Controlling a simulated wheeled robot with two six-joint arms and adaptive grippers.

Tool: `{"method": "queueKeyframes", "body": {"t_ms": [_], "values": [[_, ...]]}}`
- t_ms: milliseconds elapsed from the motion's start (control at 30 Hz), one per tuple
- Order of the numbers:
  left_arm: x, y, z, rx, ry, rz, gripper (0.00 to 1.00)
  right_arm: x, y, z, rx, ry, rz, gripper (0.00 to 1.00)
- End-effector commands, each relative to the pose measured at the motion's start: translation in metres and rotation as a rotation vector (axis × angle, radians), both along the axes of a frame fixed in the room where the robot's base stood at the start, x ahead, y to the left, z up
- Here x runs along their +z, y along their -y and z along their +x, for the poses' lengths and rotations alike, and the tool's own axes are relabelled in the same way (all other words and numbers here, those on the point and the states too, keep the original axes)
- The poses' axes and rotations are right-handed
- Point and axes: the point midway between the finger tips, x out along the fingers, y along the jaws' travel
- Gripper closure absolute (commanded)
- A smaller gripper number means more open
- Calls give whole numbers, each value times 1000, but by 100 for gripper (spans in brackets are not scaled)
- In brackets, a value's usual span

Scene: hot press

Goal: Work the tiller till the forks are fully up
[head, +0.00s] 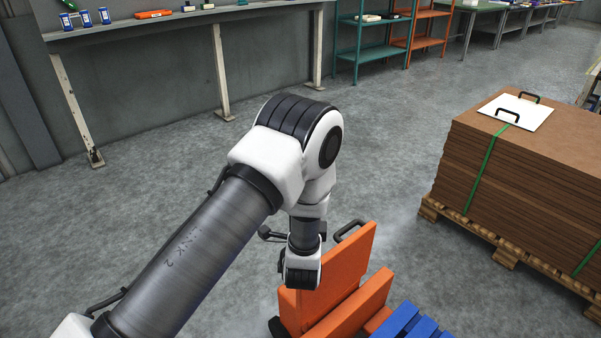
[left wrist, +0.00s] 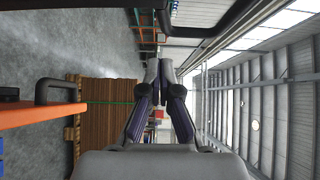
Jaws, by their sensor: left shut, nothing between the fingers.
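The orange pallet truck (head: 345,275) stands at the lower middle of the head view. A black part beside my wrist (head: 270,233) looks like a piece of its tiller. My left arm reaches over from the left, and its wrist hides the gripper and most of the tiller there. In the left wrist view my left gripper (left wrist: 165,65) is shut and empty. A dark curved bar (left wrist: 190,42), likely the tiller handle, crosses just above the fingertips in that picture; I cannot tell whether they touch. The truck's orange body (left wrist: 35,115) shows at the left. The forks are not clearly visible. My right gripper is not in view.
Blue slats (head: 408,322) lie beside the orange body. A strapped stack of brown sheets (head: 520,160) stands on a wooden pallet (head: 505,255) at right, with a white handled plate (head: 517,112) on top. A workbench (head: 160,25) lines the wall. The grey floor between is clear.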

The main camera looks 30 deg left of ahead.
Motion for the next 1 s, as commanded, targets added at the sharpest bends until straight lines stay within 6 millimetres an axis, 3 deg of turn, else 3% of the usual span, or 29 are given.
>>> {"method": "queueKeyframes", "body": {"t_ms": [233, 600, 800, 1000], "values": [[1, -11, 21, 2, 1, -4, 100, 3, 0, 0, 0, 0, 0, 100], [0, -46, 93, 1, 0, -3, 100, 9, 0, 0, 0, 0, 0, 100], [-1, -76, 101, 1, -3, -3, 100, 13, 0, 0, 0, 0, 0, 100], [-1, -82, 103, -1, -2, -2, 100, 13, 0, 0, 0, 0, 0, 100]]}}
